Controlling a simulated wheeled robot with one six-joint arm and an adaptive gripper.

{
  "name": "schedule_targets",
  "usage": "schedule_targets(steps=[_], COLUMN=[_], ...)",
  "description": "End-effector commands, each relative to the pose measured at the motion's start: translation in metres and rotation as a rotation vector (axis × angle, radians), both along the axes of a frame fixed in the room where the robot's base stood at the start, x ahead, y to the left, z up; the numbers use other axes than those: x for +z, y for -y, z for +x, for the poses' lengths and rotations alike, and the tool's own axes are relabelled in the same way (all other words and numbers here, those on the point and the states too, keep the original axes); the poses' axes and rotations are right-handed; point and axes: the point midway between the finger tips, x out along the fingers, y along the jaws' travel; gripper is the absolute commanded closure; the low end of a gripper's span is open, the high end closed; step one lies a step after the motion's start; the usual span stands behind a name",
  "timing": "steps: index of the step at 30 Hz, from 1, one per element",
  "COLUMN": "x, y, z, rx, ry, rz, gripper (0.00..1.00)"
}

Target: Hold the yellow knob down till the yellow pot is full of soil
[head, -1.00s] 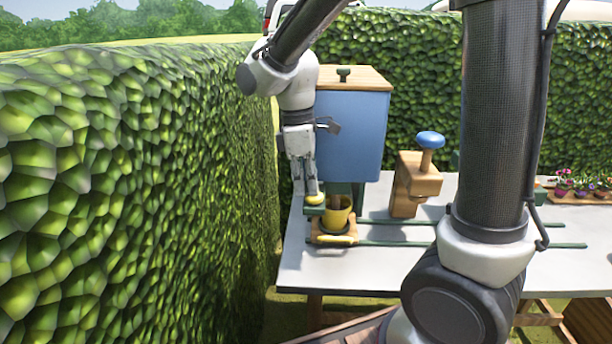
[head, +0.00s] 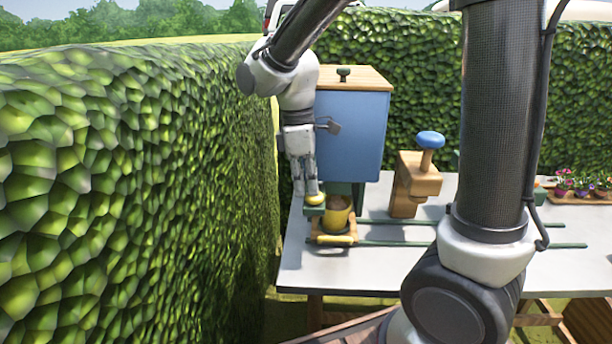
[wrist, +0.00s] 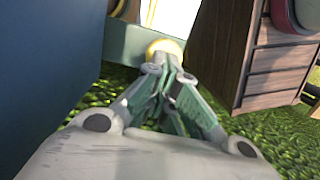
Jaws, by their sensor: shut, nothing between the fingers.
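The yellow knob (head: 315,199) sits on a green block at the front left of the blue soil bin (head: 349,135). My gripper (head: 307,192) is shut and empty, its fingertips pointing down onto the knob. In the wrist view the closed fingertips (wrist: 166,62) touch or nearly touch the yellow knob (wrist: 165,46). The yellow pot (head: 336,218) stands upright in a wooden carrier (head: 321,238) under the bin's green outlet. Brown soil (head: 335,208) shows at the pot's top; the exact level is hard to tell.
Green rails (head: 390,244) run right across the white table (head: 300,270). A wooden press with a blue knob (head: 430,139) stands to the right. A flower tray (head: 580,196) is at far right. A tall hedge (head: 130,190) stands close on the left.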

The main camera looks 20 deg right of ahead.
Motion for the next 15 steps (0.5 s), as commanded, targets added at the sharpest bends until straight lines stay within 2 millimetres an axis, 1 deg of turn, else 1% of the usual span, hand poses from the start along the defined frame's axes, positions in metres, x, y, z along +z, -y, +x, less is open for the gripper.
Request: schedule_targets(steps=[1, 8, 11, 14, 15], x=[-0.003, -0.001, 0.008, 0.026, 0.035], y=[0.001, 0.000, -0.001, -0.003, -0.004], z=[-0.003, -0.003, 0.000, 0.003, 0.005], rx=[-0.003, -0.003, -0.004, -0.003, -0.004], ry=[-0.011, -0.010, -0.007, -0.003, -0.001], rz=[-0.002, -0.002, 0.000, 0.001, 0.001], gripper=[1.00, 1.00, 1.00, 1.00, 1.00])
